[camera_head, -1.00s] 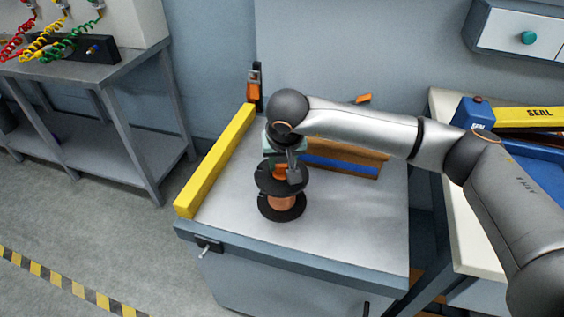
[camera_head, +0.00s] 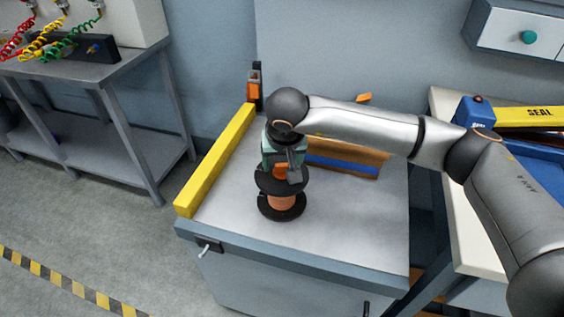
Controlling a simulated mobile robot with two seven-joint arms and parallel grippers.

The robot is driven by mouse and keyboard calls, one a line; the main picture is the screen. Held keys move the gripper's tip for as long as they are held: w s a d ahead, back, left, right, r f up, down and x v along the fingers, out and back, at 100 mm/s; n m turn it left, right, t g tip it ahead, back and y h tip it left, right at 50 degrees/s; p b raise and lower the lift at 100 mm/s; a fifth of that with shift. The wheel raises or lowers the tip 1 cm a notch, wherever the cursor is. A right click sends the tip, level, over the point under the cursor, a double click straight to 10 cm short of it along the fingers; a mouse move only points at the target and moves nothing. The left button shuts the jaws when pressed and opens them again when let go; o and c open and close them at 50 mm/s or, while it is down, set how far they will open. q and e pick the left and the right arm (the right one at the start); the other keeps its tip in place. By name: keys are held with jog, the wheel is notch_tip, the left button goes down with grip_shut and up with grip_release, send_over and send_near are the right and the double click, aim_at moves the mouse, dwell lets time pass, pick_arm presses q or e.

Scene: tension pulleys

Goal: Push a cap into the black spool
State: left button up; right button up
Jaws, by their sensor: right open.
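The black spool (camera_head: 282,200) stands upright on the grey cabinet top. It has black round flanges and an orange-brown middle. My right gripper (camera_head: 285,174) points down right over the spool's upper flange, with its jaws open. A bit of orange shows between or behind the fingers; I cannot tell whether it is a cap or part of the spool. The gripper body hides part of the spool's top, and any touch there is hard to make out. My left gripper is out of view.
A yellow bar (camera_head: 215,162) edges the cabinet top (camera_head: 345,222) on the left. A brown and blue block (camera_head: 345,160) lies behind the spool, partly under my arm. A table (camera_head: 470,225) with a blue box stands at right. The front of the top is clear.

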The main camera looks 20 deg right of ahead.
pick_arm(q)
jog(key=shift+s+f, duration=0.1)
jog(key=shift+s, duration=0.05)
pick_arm(e)
jog(key=d+v, duration=0.1)
jog(key=v, duration=1.1)
jog(key=shift+a, duration=0.45)
